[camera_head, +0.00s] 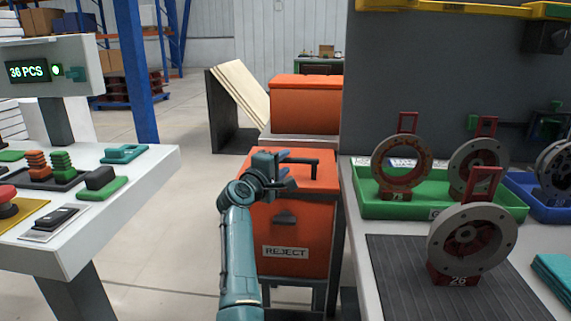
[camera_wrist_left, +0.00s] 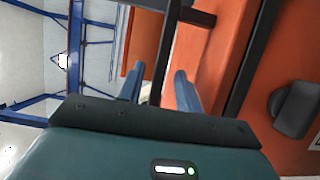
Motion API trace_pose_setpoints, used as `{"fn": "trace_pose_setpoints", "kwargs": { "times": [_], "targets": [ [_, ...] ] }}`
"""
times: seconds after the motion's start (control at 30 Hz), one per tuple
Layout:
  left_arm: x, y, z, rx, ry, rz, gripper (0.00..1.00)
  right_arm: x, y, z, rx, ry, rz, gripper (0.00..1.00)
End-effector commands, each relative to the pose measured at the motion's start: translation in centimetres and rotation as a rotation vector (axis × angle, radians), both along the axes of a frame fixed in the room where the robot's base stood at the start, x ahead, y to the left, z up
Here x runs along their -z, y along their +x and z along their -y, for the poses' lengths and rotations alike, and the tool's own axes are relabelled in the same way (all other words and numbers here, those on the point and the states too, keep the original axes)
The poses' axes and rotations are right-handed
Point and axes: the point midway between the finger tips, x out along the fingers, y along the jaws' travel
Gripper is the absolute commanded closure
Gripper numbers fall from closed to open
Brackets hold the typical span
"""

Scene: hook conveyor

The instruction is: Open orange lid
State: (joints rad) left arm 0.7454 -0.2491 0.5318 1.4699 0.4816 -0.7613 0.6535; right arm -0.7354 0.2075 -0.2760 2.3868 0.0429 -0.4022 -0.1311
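The orange lid (camera_head: 323,182) lies closed on top of the orange REJECT box (camera_head: 300,237), in the middle of the head view. A black bar handle (camera_head: 306,161) stands on the lid; it also shows in the left wrist view (camera_wrist_left: 168,45). My left gripper (camera_head: 284,167) is at the handle's left end, above the lid. Its two blue fingers are apart, and in the left wrist view (camera_wrist_left: 158,86) the bar runs through the gap between them. I cannot tell whether either finger touches it. The gripper hides part of the lid. My right gripper is out of view.
A second orange box (camera_head: 305,108) stands behind. To the right, a workbench carries a green tray (camera_head: 400,208) with ring parts and a dark mat (camera_head: 440,290). To the left is a white control console (camera_head: 130,170) with buttons. Open floor (camera_head: 175,240) lies between console and box.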

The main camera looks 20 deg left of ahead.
Motion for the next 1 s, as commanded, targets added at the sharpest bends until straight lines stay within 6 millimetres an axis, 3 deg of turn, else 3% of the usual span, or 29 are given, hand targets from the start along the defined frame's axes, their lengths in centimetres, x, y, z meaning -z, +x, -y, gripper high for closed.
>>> {"fn": "trace_pose_setpoints", "kwargs": {
  "times": [0.13,0.57,1.0],
  "targets": [
    [-0.03,0.00,-0.01,0.000,0.000,0.000,0.65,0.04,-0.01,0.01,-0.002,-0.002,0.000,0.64],
    [-0.02,0.01,0.02,0.000,0.000,0.000,1.00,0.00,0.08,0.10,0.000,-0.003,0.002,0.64],
    [-0.10,0.03,0.03,0.000,0.000,-0.001,1.00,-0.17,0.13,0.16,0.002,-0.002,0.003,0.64]
  ]
}}
